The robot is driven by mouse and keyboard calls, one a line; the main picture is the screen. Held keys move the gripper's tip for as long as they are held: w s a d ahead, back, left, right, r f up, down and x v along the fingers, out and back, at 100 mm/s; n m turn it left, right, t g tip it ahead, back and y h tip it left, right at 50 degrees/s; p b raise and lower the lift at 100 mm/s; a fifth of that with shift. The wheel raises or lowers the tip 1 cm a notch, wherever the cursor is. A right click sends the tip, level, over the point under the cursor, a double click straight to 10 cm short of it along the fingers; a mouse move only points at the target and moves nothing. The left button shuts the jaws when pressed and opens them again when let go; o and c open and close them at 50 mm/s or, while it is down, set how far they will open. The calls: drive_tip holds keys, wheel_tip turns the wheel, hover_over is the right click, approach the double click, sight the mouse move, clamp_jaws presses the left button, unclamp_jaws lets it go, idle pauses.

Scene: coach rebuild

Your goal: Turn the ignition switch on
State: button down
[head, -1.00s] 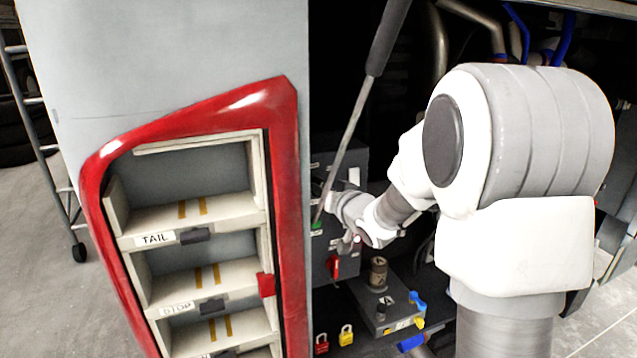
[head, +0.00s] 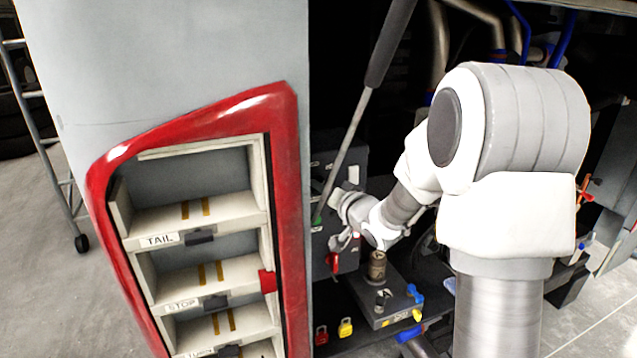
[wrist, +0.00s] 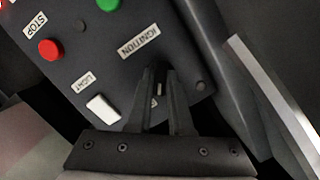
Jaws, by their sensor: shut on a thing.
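The grey control panel (wrist: 75,75) fills the left of the wrist view. Its IGNITION label (wrist: 139,41) lies just above my fingertips. My gripper (wrist: 160,78) is shut on a small part at the panel below that label, which I take to be the ignition switch (wrist: 158,88). The fingers hide most of it, so its turn position cannot be told.
A red STOP button (wrist: 50,50), a green button (wrist: 108,4) and a white LIGHT switch (wrist: 103,108) are close by. A long rod (head: 347,145) slants past the panel. A red-framed shelf (head: 205,270) stands left. A battery-like box (head: 385,297) sits below.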

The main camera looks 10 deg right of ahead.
drive_tip(key=shift+d+f+m+y+p, duration=0.1)
drive_tip(key=shift+m+y+p, duration=0.4)
drive_tip(key=shift+m+p, duration=1)
drive_tip(key=shift+m+b, duration=0.4)
drive_tip(key=shift+b, duration=0.05)
drive_tip(key=c, duration=0.6)
unclamp_jaws()
drive_tip(key=shift+c, duration=0.2)
drive_tip(key=a+f+v, duration=0.1)
drive_tip(key=v, duration=0.7)
drive_tip(key=shift+s, duration=0.7)
drive_tip(key=shift+a, duration=0.1)
